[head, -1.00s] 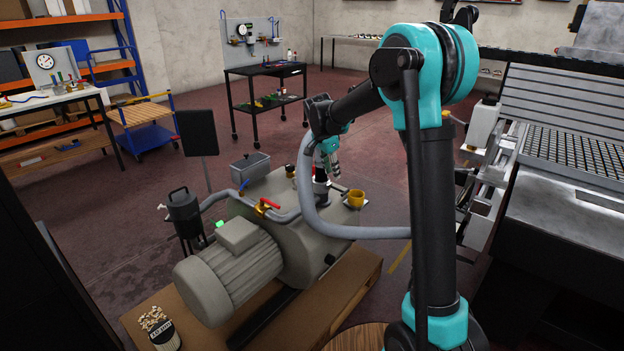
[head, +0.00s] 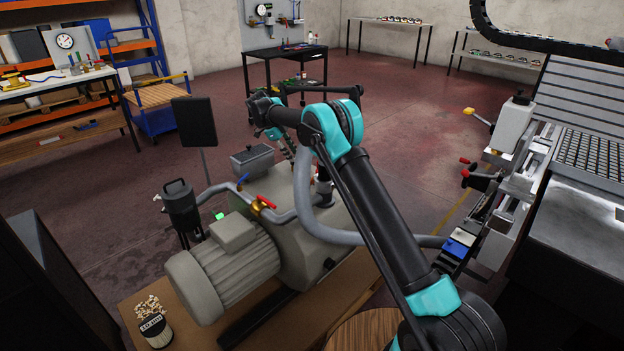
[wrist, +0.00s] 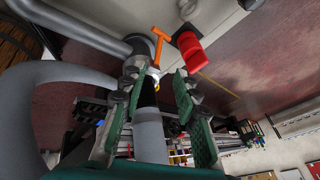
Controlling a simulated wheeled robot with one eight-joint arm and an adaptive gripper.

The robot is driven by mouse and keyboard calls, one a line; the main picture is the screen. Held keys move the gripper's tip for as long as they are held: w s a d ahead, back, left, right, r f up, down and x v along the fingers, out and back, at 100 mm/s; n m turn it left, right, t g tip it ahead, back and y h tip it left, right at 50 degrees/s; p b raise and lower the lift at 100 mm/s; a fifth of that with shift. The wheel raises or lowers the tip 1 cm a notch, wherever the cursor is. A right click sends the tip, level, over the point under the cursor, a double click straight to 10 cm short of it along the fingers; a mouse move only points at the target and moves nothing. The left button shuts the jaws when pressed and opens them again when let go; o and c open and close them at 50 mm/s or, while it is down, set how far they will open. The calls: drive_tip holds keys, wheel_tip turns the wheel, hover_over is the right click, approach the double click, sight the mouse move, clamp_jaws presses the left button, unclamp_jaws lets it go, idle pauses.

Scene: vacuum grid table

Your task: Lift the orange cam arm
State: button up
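In the wrist view an orange cam arm (wrist: 159,46) juts up from a hose fitting with a dark collar (wrist: 150,88) and a grey hose below it. My gripper (wrist: 158,76) is open, its green-padded fingers on either side of the hose fitting in the picture. The orange arm shows just beyond the fingertips, with nothing held. In the head view my gripper (head: 290,148) is small, over the far side of the grey pump; the orange arm cannot be made out there.
A red block-like part (wrist: 190,50) lies close right of the orange arm. The grey pump (head: 235,270) has a red-handled valve (head: 265,203) and a metal box (head: 251,161). A large grey hose (head: 330,232) curves beneath my arm. Open floor lies behind the pump.

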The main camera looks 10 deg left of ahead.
sight(312, 180)
drive_tip(key=x, duration=1.7)
drive_tip(key=shift+d, duration=0.1)
drive_tip(key=shift+c, duration=0.6)
clamp_jaws()
